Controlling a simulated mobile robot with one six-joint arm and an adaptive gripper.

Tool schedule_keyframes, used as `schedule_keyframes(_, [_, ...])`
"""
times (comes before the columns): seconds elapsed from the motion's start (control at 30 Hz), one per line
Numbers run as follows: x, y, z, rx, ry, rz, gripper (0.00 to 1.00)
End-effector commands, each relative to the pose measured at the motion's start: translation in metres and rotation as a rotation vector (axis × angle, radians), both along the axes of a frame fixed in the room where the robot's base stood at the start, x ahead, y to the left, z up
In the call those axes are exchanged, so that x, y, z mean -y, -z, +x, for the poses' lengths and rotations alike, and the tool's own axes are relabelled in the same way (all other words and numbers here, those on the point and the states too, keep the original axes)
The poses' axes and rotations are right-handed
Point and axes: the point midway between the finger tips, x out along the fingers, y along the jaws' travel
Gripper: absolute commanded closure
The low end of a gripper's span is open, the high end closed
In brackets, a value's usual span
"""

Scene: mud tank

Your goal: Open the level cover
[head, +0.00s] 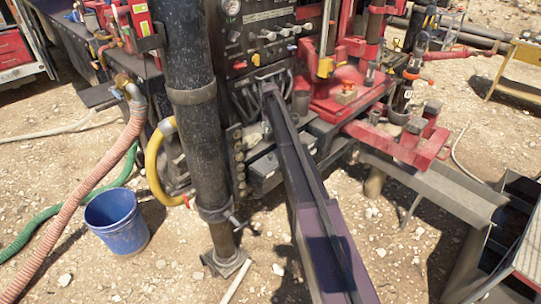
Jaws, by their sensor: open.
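I cannot make out a level cover anywhere in the head view. A dark steel tank (470,262) stands at the lower right and is cut off by the picture's edge. Its top is only partly visible, so I cannot tell whether a cover there is open or shut. A grey metal trough (440,192) runs from under the red machinery to the tank. I cannot pick out my gripper in this view.
A drilling rig with a thick black post (195,110), a control panel (265,35) and red machinery (345,90) fills the middle. A long dark beam (310,205) runs to the bottom edge. A blue bucket (117,222) and hoses (85,195) lie left. Gravel surrounds them.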

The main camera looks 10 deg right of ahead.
Motion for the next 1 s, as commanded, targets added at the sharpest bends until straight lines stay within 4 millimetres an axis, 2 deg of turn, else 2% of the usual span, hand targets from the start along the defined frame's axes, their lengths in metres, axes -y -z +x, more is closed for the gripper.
schedule_keyframes(0.27, [0.001, 0.013, 0.0, 0.0, 0.001, 0.0, 0.21])
schedule_keyframes(1.0, [0.001, 0.069, 0.0, 0.0, 0.001, 0.0, 0.21])
